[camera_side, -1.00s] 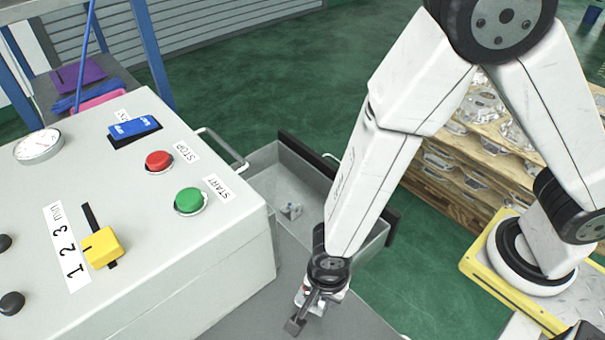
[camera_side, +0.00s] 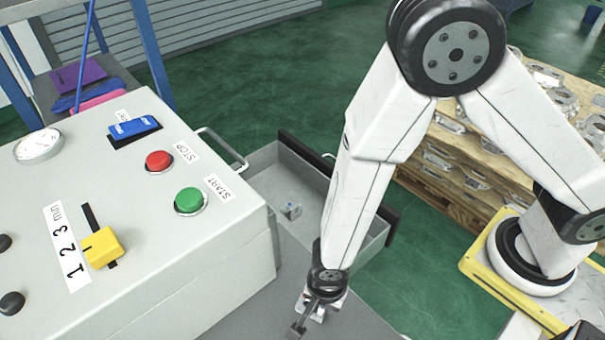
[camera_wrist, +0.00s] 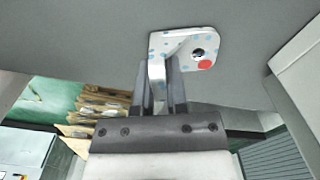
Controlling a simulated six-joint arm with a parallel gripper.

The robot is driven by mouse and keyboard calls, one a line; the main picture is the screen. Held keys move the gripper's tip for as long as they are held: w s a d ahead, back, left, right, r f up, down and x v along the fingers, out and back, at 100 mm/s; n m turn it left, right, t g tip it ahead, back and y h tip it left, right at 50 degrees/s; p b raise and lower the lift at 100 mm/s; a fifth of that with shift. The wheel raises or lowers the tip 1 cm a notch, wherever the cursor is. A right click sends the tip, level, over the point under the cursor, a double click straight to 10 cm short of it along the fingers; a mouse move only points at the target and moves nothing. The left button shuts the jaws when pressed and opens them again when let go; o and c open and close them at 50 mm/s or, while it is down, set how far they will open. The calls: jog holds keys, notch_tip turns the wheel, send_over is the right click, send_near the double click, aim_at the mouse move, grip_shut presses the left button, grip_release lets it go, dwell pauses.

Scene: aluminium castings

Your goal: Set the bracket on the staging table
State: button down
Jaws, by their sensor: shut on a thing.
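The bracket (camera_wrist: 188,48) is a pale angled metal piece with blue spots, a dark hole and a red dot. In the wrist view it sits between the two fingers of my gripper (camera_wrist: 160,75), which is shut on it. In the side view my gripper (camera_side: 319,296) points down at the bottom of the picture, over the grey staging table (camera_side: 240,318). The bracket shows there only as a small pale shape, partly hidden by the gripper. I cannot tell whether it touches the table top.
A white control box (camera_side: 150,225) with buttons and a yellow slider stands close on the left. An open grey drawer (camera_side: 262,165) with a small part in it lies behind my gripper. Wooden pallets of castings (camera_side: 455,170) stand at the right.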

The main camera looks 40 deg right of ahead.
jog(key=shift+f, duration=0.1)
jog(key=c, duration=0.7)
grip_release()
jog(key=shift+o, duration=0.2)
notch_tip(320, 180, up, 12)
dwell(0.3)
dwell(0.6)
